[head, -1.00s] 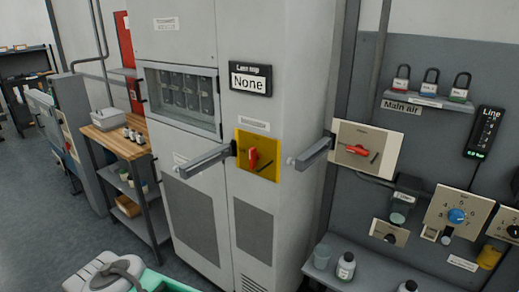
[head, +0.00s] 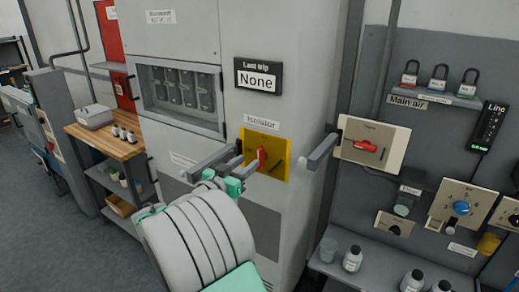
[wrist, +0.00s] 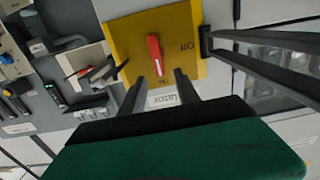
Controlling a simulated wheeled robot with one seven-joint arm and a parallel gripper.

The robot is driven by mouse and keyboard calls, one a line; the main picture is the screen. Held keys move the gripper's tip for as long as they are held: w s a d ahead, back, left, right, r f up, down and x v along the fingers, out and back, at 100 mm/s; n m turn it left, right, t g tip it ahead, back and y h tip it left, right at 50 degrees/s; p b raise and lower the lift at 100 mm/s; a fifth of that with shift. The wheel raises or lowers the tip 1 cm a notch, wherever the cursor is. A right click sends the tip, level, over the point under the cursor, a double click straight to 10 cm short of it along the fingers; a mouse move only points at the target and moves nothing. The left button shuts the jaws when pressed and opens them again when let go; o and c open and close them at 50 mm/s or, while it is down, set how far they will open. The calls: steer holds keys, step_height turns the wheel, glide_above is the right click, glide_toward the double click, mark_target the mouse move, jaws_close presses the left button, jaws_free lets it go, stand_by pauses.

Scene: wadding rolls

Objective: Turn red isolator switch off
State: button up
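The red isolator switch (head: 262,158) is a knob on a yellow plate (head: 280,168), on the grey cabinet under an "Isolator" label. It stands about upright in the head view. My gripper (head: 246,170) is in front of the plate's left part in the head view. In the wrist view my gripper (wrist: 159,76) has its two dark fingers apart, empty, just short of the knob and not visibly touching it.
A grey bar handle (head: 215,158) sticks out just left of the yellow plate. Another bar (head: 320,152) stands out at right, beside a second red switch (head: 366,146) on a cream plate. A shelf with padlocks (head: 440,96) and a bench with bottles (head: 352,258) are further right.

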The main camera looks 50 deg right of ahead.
mark_target(258, 153)
steer(key=d, duration=0.2)
steer(key=d+p, duration=0.1)
steer(key=d, duration=0.2)
steer(key=d+p, duration=0.1)
steer(key=d, duration=0.1)
steer(key=shift+w+d+r, duration=0.25)
steer(key=shift+d, duration=0.1)
jaws_close()
